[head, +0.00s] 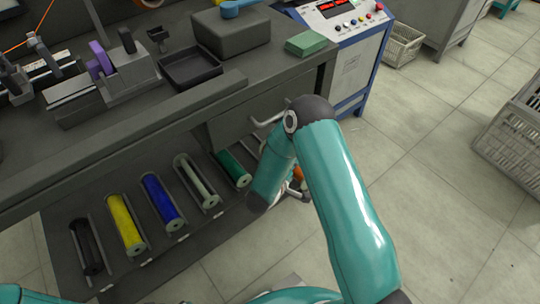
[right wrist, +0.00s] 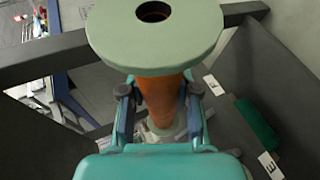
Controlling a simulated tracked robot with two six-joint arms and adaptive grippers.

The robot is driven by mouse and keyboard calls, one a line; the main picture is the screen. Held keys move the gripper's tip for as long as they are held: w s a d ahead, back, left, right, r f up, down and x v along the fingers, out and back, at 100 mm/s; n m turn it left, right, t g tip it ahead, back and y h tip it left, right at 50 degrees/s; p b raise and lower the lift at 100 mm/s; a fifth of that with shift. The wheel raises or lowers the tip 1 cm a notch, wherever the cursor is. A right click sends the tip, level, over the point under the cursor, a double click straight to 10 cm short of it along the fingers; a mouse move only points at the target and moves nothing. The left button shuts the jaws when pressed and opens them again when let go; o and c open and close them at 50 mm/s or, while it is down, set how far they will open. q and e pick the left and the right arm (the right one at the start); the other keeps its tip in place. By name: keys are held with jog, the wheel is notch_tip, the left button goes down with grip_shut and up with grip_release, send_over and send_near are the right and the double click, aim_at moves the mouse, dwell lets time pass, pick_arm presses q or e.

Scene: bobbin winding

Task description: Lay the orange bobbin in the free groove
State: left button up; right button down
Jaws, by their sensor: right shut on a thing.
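The orange bobbin (right wrist: 160,102) fills the middle of the right wrist view, with a pale green flange (right wrist: 110,38) at its near end. My right gripper (right wrist: 160,118) is shut around its orange winding. In the head view my right arm hides most of the gripper; a small patch of orange (head: 298,174) shows beside it, right of the green bobbin. The grooved lower shelf (head: 195,246) holds bobbins side by side. A free groove cannot be made out clearly; my arm covers the shelf's right end. My left gripper is not in view.
Black (head: 87,246), yellow (head: 125,222), blue (head: 160,200), pale (head: 195,180) and green (head: 233,167) bobbins lie in grooves. Labels F (right wrist: 211,85) and E (right wrist: 268,165) show in the right wrist view. The workbench (head: 130,135) overhangs the shelf, with a drawer handle (head: 268,119) nearby.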

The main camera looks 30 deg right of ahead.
jog(key=w, duration=0.3)
jog(key=w+b, duration=0.1)
jog(key=w, duration=0.3)
jog(key=w+b, duration=0.1)
jog(key=w, duration=0.2)
jog(key=shift+w+a, duration=0.2)
jog(key=shift+a, duration=0.15)
jog(key=shift+f+b, duration=1.2)
jog(key=shift+f, duration=0.65)
jog(key=shift+r, duration=0.1)
jog(key=c, duration=0.8)
grip_release()
jog(key=shift+c, duration=0.2)
